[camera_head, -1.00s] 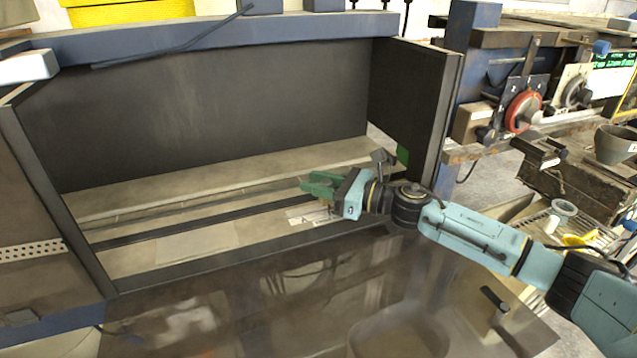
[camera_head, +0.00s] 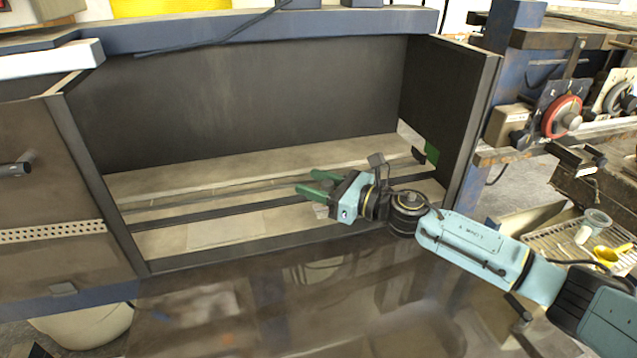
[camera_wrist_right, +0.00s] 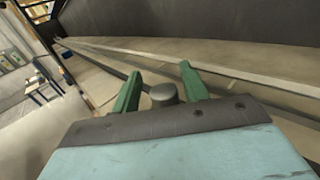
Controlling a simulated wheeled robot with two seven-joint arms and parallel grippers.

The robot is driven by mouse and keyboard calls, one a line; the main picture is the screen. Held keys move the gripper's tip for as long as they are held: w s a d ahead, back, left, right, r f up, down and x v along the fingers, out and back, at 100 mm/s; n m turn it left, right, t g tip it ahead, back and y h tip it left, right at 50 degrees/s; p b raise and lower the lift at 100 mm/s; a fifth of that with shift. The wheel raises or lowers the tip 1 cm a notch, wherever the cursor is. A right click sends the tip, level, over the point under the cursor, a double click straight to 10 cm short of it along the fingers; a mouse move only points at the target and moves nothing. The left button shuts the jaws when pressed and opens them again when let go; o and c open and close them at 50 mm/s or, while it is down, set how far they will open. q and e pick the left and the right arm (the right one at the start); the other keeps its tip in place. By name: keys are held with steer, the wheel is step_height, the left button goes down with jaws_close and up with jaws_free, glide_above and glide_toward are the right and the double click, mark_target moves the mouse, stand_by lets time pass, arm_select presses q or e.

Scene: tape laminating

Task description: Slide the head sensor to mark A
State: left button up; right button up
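My right gripper (camera_head: 312,183) is over the rails (camera_head: 215,212) inside the long dark machine bay, its green fingers spread apart and pointing left. In the right wrist view the open fingers (camera_wrist_right: 160,82) are on either side of a short dark grey round knob (camera_wrist_right: 164,95). The knob may belong to the head sensor; I cannot tell for sure. It looks nearer the left finger, and I cannot tell whether they touch. In the head view the gripper hides the knob. I cannot make out mark A. My left gripper is not in view.
The bay has a dark back wall (camera_head: 250,100), a right side panel (camera_head: 452,110) and a front edge along the glossy table (camera_head: 250,310). The rail area left of the gripper is clear. A red-rimmed dial (camera_head: 562,117) and a tray with cups (camera_head: 560,238) are at the right.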

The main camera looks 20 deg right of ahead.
steer(key=shift+d, duration=0.15)
steer(key=shift+s+d, duration=0.2)
steer(key=shift+s, duration=0.05)
steer(key=b+v, duration=0.4)
steer(key=v, duration=0.7)
steer(key=shift+s+f, duration=0.1)
steer(key=shift+f, duration=0.05)
steer(key=shift+s+d, duration=0.45)
steer(key=shift+s, duration=0.1)
